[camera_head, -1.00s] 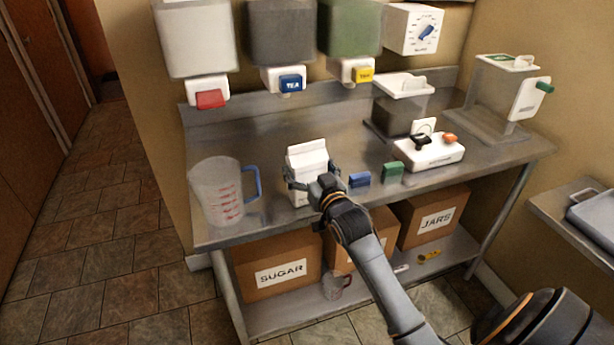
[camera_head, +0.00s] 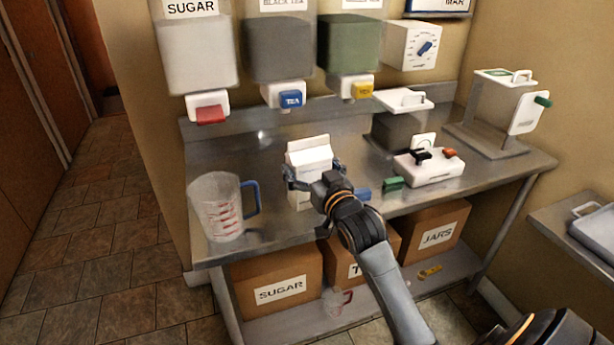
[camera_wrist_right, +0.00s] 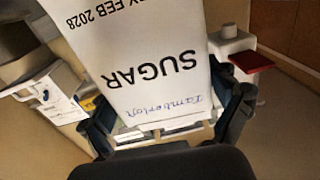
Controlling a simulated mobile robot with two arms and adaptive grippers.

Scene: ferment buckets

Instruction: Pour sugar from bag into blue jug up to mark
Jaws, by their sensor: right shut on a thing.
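The sugar bag (camera_head: 309,170) is a white gable-topped carton, upright and slightly above the metal counter. My right gripper (camera_head: 313,186) is shut around its sides. The right wrist view shows the carton (camera_wrist_right: 140,60) close up, with "SUGAR" upside down, between the fingers (camera_wrist_right: 165,125). The blue jug (camera_head: 217,208) is clear, with a blue handle on its right and red marks. It stands upright on the counter, left of the carton and apart from it. It looks empty. My left gripper is not in view.
Dispensers hang above the counter; the sugar one has a red lever (camera_head: 210,114). A blue block (camera_head: 362,195) and green block (camera_head: 393,184) lie right of the carton, before a white switch box (camera_head: 430,168). Bare counter (camera_head: 268,195) lies between jug and carton.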

